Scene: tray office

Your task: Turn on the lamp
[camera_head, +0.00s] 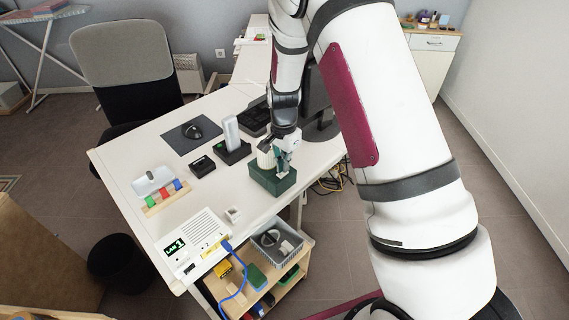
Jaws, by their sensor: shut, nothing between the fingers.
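My gripper (284,170) points down over a dark green box (268,185) near the right edge of the white desk. Its fingers are shut with nothing between them, and the tips are at or just above the box's top. I cannot tell whether they touch it. A small pale rounded piece (265,156) shows beside the fingers, partly hidden by my gripper. No lamp is clearly recognisable, and no lit light shows near the gripper. I cannot tell whether the green box is the lamp's base or switch.
Left of my gripper, a white upright device (231,131) stands in a black holder, with a small black box (202,166) nearby. A mouse (192,131) lies on a dark mat. A white labelled panel (195,243) with a blue cable is at the front.

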